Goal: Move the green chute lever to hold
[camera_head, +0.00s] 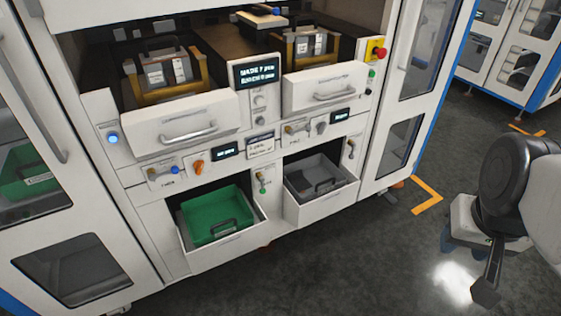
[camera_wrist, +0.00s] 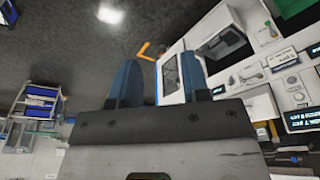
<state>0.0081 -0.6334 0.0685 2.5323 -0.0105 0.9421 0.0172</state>
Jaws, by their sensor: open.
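A small chute lever (camera_head: 260,181) with a green spot (camera_head: 263,190) below it stands on the white strip right of the open chute with the green bin (camera_head: 211,228). It is tiny here, and I cannot read its position or labels. A similar lever (camera_head: 350,149) is right of the chute with the grey bin (camera_head: 322,182). My gripper (camera_head: 466,245) is over the floor at the right, well apart from the cabinet. In the wrist view my gripper (camera_wrist: 158,78) shows two blue fingers spread apart with nothing between them.
Knobs, small displays and a red emergency button (camera_head: 376,50) line the panels. Glass-doored cabinets (camera_head: 418,60) flank the machine. The dark floor (camera_head: 360,250) between my gripper and the machine is clear.

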